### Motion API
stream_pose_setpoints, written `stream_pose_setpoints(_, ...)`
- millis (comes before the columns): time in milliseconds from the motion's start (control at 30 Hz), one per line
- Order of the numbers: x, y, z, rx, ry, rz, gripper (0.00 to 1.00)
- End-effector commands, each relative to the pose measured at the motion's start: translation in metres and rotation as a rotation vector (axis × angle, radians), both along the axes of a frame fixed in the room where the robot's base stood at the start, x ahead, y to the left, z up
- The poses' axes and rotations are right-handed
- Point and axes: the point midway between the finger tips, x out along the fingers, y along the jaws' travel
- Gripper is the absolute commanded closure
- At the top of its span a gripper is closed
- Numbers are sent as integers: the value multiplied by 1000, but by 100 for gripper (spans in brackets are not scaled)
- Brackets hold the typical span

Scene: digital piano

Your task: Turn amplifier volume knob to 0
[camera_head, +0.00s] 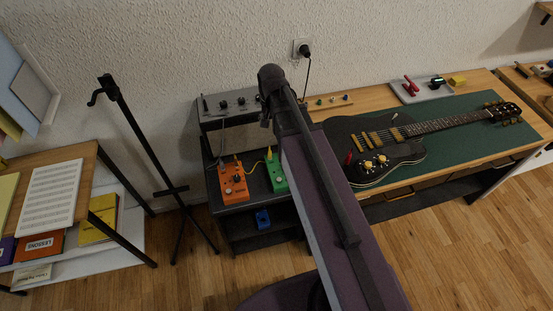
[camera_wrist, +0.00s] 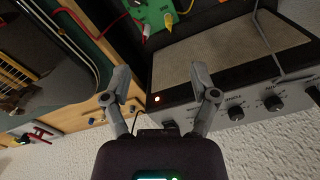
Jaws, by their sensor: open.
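The amplifier (camera_head: 211,123) stands on a dark shelf unit against the wall, with a row of dark knobs (camera_head: 223,104) on its panel. The knob labels are too small to read surely, so I cannot tell which is volume. My gripper (camera_wrist: 160,83) is open and empty, its fingers spread near the lamp end of the panel. The right finger is close to a knob (camera_wrist: 236,113). In the head view my arm hides the gripper.
An orange pedal (camera_head: 233,182) and a green pedal (camera_head: 276,173) with cables sit in front of the amplifier. An electric guitar (camera_head: 375,150) lies on a green mat (camera_head: 455,143) at right. A black stand (camera_head: 150,150) is at left.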

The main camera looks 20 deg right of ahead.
Motion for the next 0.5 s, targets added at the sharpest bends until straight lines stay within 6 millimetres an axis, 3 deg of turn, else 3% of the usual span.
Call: stream_pose_setpoints(500, -69, 0, -34, 0, 0, 279, 24)
